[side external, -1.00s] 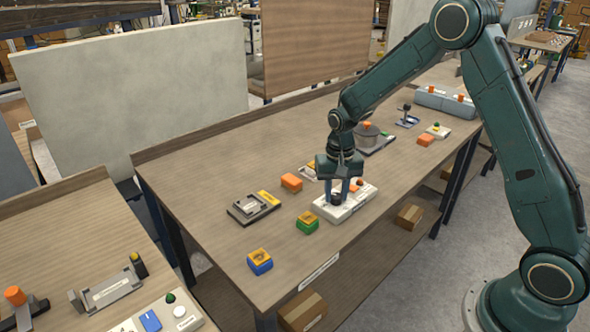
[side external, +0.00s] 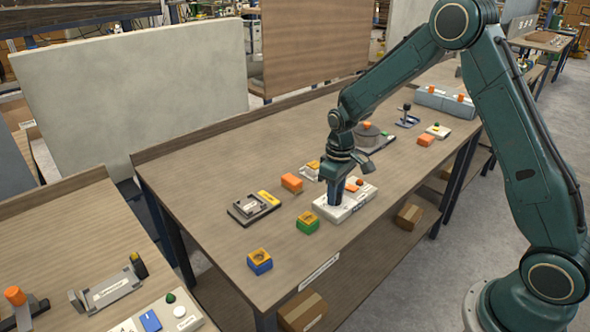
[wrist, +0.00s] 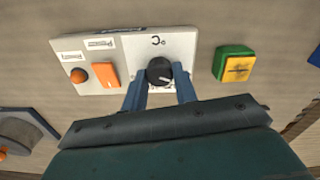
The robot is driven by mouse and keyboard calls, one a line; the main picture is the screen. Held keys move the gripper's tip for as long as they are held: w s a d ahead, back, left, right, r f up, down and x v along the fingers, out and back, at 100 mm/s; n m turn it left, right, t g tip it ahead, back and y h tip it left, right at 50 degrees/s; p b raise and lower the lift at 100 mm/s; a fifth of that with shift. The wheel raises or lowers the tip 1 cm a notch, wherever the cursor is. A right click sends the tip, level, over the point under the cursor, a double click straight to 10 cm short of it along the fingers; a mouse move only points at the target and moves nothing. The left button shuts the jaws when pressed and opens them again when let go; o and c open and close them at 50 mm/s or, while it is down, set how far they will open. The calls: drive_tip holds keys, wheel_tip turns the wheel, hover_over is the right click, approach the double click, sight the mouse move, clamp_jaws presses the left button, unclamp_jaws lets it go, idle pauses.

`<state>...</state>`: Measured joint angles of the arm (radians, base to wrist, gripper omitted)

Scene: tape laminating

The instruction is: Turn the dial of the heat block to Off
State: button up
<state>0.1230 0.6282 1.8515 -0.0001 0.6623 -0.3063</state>
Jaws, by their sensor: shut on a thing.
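The heat block (side external: 358,203) is a white box on the bench; in the wrist view its white top (wrist: 182,45) fills the upper middle. Its black dial (wrist: 159,70) has a light pointer mark. My gripper (wrist: 160,90) is shut on the dial, with one blue finger at each side of it. In the side view my gripper (side external: 338,200) reaches down onto the near end of the block and hides the dial.
The block also carries an orange rocker switch (wrist: 105,75) and a round orange knob (wrist: 77,76). A green and yellow block (side external: 307,222) stands close beside it. A blue and yellow block (side external: 260,261) and a grey fixture (side external: 254,208) are further left.

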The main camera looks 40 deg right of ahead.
idle(0.3)
drive_tip(key=o, duration=1)
drive_tip(key=shift+c, duration=0.2)
drive_tip(key=shift+r, duration=0.15)
wheel_tip(320, 180, up, 14)
drive_tip(key=shift+f, duration=0.2)
drive_tip(key=shift+r, duration=0.1)
